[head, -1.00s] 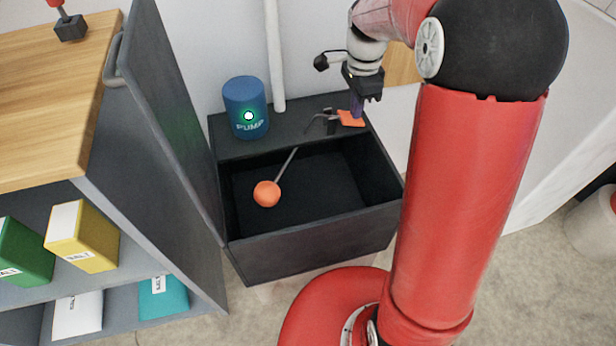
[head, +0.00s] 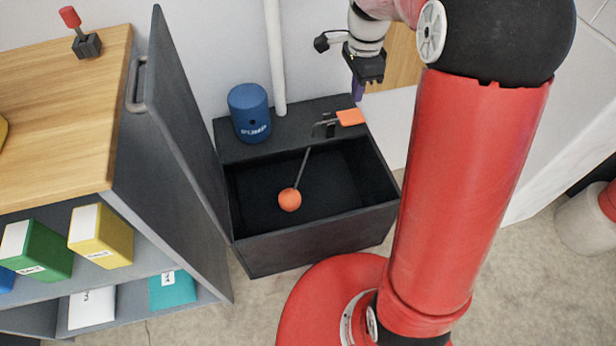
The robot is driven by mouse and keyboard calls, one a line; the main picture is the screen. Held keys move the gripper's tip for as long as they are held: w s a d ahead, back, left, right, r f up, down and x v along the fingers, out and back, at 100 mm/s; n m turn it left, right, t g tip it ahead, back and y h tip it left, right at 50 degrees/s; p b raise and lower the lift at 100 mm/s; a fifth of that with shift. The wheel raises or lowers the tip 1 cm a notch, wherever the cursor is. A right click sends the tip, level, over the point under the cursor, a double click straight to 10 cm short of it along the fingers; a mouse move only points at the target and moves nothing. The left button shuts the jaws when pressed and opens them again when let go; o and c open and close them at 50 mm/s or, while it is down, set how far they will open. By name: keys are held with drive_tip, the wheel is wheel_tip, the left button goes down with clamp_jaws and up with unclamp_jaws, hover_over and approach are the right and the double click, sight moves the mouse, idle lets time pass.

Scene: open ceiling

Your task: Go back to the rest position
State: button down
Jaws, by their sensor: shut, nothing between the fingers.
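My gripper (head: 358,90) hangs above the back right of the dark box, pointing down. Its fingers are shut with nothing between them. It is apart from the orange piece (head: 350,117) on the ledge behind the basin. The dark open box (head: 315,247) holds an orange ball (head: 290,200) on a thin dark rod that leans up toward the back. A small dark fitting (head: 326,129) sits beside the orange piece.
A white pipe (head: 275,60) rises behind the ledge. A white bin (head: 584,222) stands right.

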drive_tip(key=s+r+n+t, duration=0.2)
drive_tip(key=s+n, duration=0.6)
drive_tip(key=s, duration=0.4)
drive_tip(key=s+r+n+t, duration=0.3)
drive_tip(key=s+r+n, duration=0.2)
drive_tip(key=s, duration=0.7)
drive_tip(key=n, duration=0.2)
drive_tip(key=shift+s+r+n+t, duration=0.2)
drive_tip(key=shift+n+t, duration=0.1)
drive_tip(key=shift+n, duration=0.1)
idle(0.3)
